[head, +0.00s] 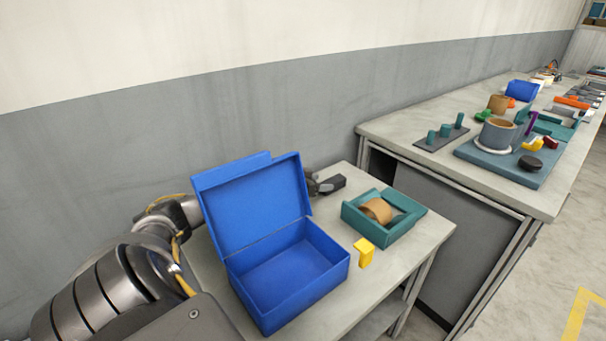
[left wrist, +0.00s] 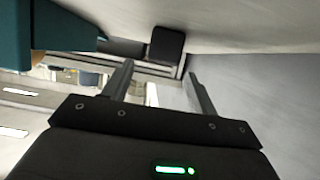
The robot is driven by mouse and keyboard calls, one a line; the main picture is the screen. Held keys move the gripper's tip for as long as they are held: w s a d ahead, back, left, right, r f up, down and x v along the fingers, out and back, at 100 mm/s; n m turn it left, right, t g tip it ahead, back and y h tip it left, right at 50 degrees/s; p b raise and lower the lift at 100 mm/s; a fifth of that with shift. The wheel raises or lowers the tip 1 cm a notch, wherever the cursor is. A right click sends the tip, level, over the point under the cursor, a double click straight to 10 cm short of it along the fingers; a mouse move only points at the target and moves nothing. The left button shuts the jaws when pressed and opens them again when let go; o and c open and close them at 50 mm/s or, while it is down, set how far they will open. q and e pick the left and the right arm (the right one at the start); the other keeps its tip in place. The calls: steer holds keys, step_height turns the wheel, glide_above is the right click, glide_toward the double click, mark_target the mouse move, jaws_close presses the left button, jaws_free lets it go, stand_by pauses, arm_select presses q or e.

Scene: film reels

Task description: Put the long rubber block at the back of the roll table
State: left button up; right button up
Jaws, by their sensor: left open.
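The dark rubber block (head: 331,184) lies near the back edge of the small table, just behind the blue box's open lid. My left gripper (head: 314,184) is mostly hidden behind that lid; its tip shows close to the block's left end. In the left wrist view, the gripper (left wrist: 160,70) has its two fingers spread with nothing held between them. A dark block (left wrist: 166,44) shows just beyond the fingertips there. I cannot tell whether the fingers touch it. My right gripper is not in view.
An open blue box (head: 280,270) fills the small table's left part. A teal tray (head: 398,229) holding a tan roll (head: 376,210) stands right of the block. A yellow block (head: 364,252) stands in front. A longer table (head: 400,133) with several parts is at right.

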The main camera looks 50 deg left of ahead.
arm_select(q)
steer(key=v, duration=0.8)
steer(key=shift+s+r+p, duration=0.25)
steer(key=shift+p, duration=0.15)
steer(key=shift+s+r, duration=0.35)
steer(key=shift+s, duration=0.3)
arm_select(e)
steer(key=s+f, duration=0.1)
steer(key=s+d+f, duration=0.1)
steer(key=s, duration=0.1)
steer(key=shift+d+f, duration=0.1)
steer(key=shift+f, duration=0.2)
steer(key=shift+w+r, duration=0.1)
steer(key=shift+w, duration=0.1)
